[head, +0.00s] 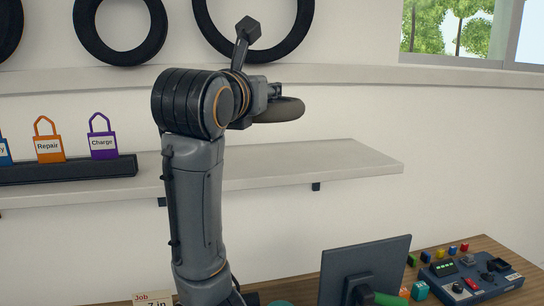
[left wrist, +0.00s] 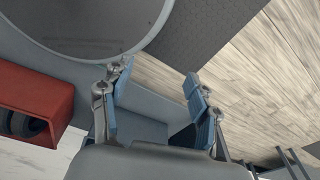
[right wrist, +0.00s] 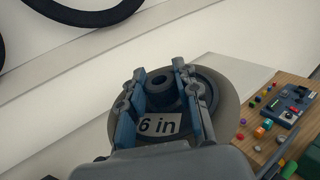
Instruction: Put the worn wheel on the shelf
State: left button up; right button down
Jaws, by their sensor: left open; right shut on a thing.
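My right gripper (right wrist: 160,70) is shut on a grey-brown wheel (right wrist: 228,112) with a dark hub and a "6 in" label. In the head view this wheel (head: 286,111) shows partly behind my gripper, held in the air above the long pale shelf (head: 300,168) on the wall. It is clear of the shelf board. Whether it is worn cannot be told. My left gripper (left wrist: 158,85) is open and empty in the left wrist view, and it is not in the head view.
A dark rack (head: 70,170) with orange and purple tags stands at the shelf's left; its right part is bare. Tyres (head: 120,55) hang above. Below are a monitor (head: 365,265) and a control box (head: 470,280). The left wrist view shows a red bin (left wrist: 45,85) and a round grey disc (left wrist: 90,25).

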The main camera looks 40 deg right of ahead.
jog(key=w+d+f+p, duration=0.2)
jog(key=d, duration=0.1)
jog(key=w+d+f+p, duration=0.2)
jog(key=w+d+f, duration=0.1)
jog(key=w+d+f+p, duration=0.3)
jog(key=d, duration=0.1)
jog(key=shift+d+f, duration=0.1)
jog(key=shift+w+d+f, duration=0.2)
jog(key=shift+d+f, duration=0.05)
jog(key=shift+f, duration=0.2)
notch_tip(320, 180, down, 3)
jog(key=shift+w+d+f+p, duration=0.1)
jog(key=shift+f+p, duration=0.1)
jog(key=shift+p, duration=0.4)
pick_arm(q)
notch_tip(320, 180, up, 8)
jog(key=shift+s+a, duration=0.2)
jog(key=shift+s, duration=0.2)
jog(key=shift+a+f, duration=0.1)
